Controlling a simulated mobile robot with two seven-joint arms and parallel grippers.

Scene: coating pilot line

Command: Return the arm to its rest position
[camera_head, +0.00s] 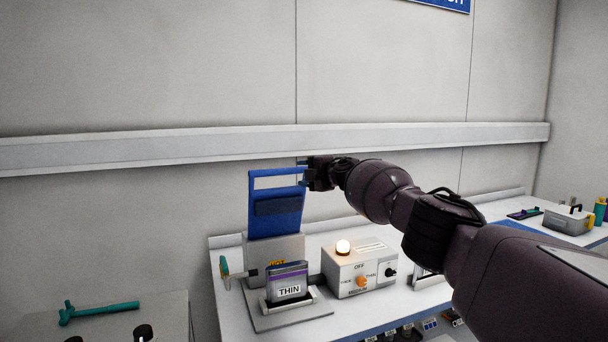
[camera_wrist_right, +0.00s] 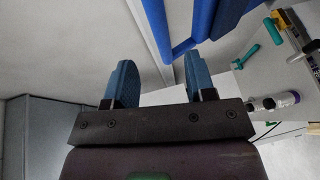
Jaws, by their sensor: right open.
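My right arm reaches in from the right in the head view. Its gripper (camera_head: 304,173) is at the upper right end of an upright blue panel (camera_head: 276,217) with a handle-like opening at its top. In the right wrist view the two blue-grey fingers of my right gripper (camera_wrist_right: 158,68) stand wide apart with nothing gripped. The blue frame (camera_wrist_right: 181,48) of the panel lies just past the fingertips, closest to the right-hand one. I cannot tell whether they touch. My left gripper is not in view.
The panel rises behind a holder with a pouch marked THIN (camera_head: 289,285). A control box (camera_head: 350,271) with a lit lamp (camera_head: 343,247) stands to its right, below my arm. A wall rail (camera_head: 230,145) runs behind.

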